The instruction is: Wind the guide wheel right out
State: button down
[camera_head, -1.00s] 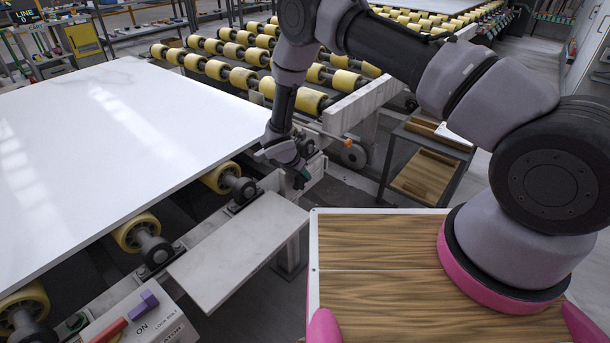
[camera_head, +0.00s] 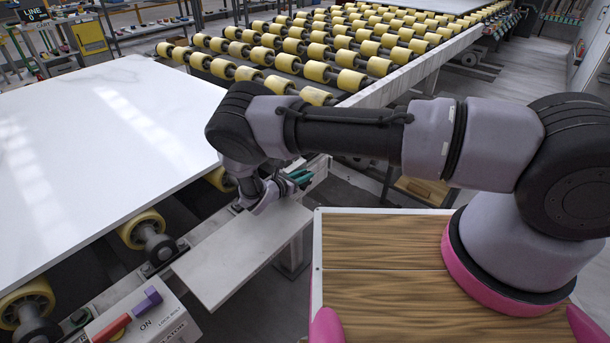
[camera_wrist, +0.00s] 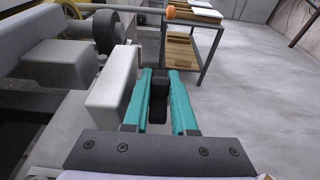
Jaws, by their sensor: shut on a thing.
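My gripper (camera_wrist: 160,74) has its teal fingers close together on a small dark piece (camera_wrist: 157,94), beside a pale grey block (camera_wrist: 115,78) on the machine frame. How that piece joins the machine is hidden. In the head view my gripper (camera_head: 300,177) is at the frame's end, beyond the flat plate, partly covered by my wrist. A black wheel (camera_wrist: 107,30) stands left of and beyond the fingers in the wrist view; I cannot tell for sure whether it is the guide wheel.
A white slab (camera_head: 95,125) lies on yellow rollers (camera_head: 142,228) at left. A flat grey plate (camera_head: 240,245) juts from the frame. A control box (camera_head: 150,322) with red and purple switches is nearest. A shelf stand (camera_wrist: 193,50) stands beyond the gripper. Open floor (camera_wrist: 255,90) lies right.

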jog(key=shift+a, duration=0.1)
dwell(0.3)
jog(key=shift+f, duration=0.1)
jog(key=c, duration=1)
grip_release()
jog(key=shift+s, duration=0.1)
jog(key=v, duration=1)
jog(key=shift+s+a+f, duration=0.15)
jog(key=shift+s+a, duration=0.05)
jog(key=shift+s, duration=0.1)
